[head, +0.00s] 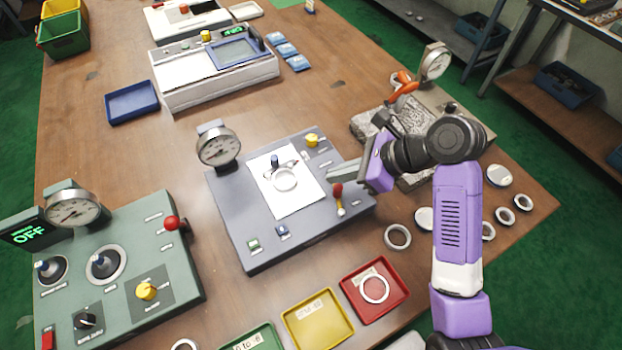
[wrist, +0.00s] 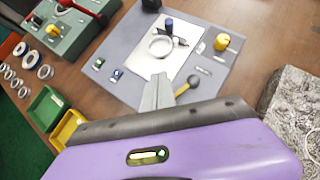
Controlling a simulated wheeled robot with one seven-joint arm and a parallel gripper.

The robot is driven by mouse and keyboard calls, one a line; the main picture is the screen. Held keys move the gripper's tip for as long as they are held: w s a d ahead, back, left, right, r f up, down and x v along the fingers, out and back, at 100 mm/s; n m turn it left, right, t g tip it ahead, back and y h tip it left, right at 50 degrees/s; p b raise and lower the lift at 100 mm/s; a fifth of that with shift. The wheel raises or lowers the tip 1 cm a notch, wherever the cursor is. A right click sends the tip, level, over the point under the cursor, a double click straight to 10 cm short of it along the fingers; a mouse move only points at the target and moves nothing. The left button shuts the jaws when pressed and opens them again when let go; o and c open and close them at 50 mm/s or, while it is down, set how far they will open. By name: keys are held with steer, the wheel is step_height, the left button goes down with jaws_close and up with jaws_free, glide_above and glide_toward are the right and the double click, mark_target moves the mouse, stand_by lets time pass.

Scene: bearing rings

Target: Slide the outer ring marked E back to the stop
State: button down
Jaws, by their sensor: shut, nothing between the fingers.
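A pale ring (head: 285,180) lies on the white plate (head: 307,201) of the grey gauge fixture (head: 238,215). Any letter on the ring is too small to read. A dark blue post stands directly behind the ring, with a small dark pointed piece beside it. The ring also shows in the wrist view (wrist: 160,46), apart from my fingers. My gripper (head: 332,174) is shut and empty, raised to the right of the ring over the fixture's right side. Its closed fingertips (wrist: 160,78) point toward the ring in the wrist view.
A red-knobbed lever (head: 338,191) stands close below my fingers. A yellow knob (head: 312,140) and a dial gauge (head: 218,148) rise from the fixture. A rough stone plate lies to the right. Several loose rings, including one (head: 397,237), and a red tray (head: 348,287) are nearby.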

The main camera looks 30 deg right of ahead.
mark_target(296, 186)
steer(key=x, duration=1)
steer(key=shift+r, duration=0.15)
